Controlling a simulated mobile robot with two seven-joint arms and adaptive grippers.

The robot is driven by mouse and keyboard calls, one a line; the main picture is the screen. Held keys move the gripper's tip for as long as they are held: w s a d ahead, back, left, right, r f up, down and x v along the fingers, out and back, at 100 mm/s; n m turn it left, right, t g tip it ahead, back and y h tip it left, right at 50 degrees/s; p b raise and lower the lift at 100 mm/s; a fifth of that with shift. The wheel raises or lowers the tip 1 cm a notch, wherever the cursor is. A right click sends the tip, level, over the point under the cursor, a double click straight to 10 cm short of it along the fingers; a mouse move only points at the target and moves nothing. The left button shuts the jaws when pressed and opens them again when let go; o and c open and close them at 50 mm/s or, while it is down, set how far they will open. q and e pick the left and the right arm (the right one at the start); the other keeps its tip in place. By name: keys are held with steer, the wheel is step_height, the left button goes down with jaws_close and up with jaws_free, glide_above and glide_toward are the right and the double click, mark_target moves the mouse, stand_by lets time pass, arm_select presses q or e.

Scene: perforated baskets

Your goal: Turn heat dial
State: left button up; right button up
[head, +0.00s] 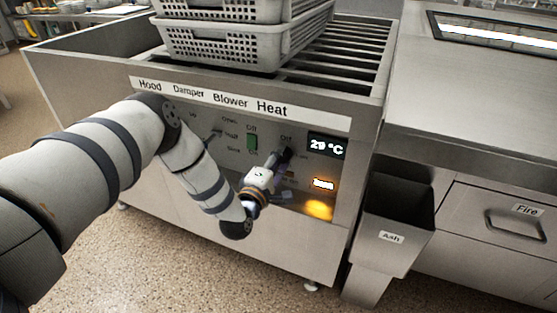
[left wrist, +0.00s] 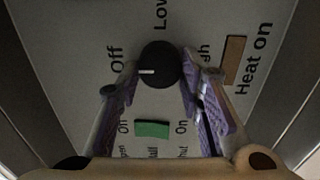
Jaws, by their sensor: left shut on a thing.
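The heat dial (left wrist: 160,60) is a round black knob with a white pointer line. In the left wrist view the pointer faces left, toward the Off side; Low is above and High is to the right. My left gripper (left wrist: 157,80) is shut on the dial, with a purple-padded finger on each side. In the head view, the left gripper (head: 279,160) reaches the panel under the Heat label, and the dial (head: 287,153) is mostly hidden behind it. My right gripper is in neither view.
A display (head: 326,146) beside the dial reads 29 °C. Below it are a lit label (head: 323,184) and an orange glow. The green blower switch (head: 252,142) sits left of the dial. Perforated baskets (head: 222,44) stand on the rack above; an Ash bin (head: 393,215) is at right.

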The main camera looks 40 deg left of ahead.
arm_select(q)
steer(key=shift+d, duration=0.1)
steer(key=o, duration=1.1)
steer(key=shift+o, duration=0.2)
steer(key=v, duration=1.2)
steer(key=shift+f, duration=0.1)
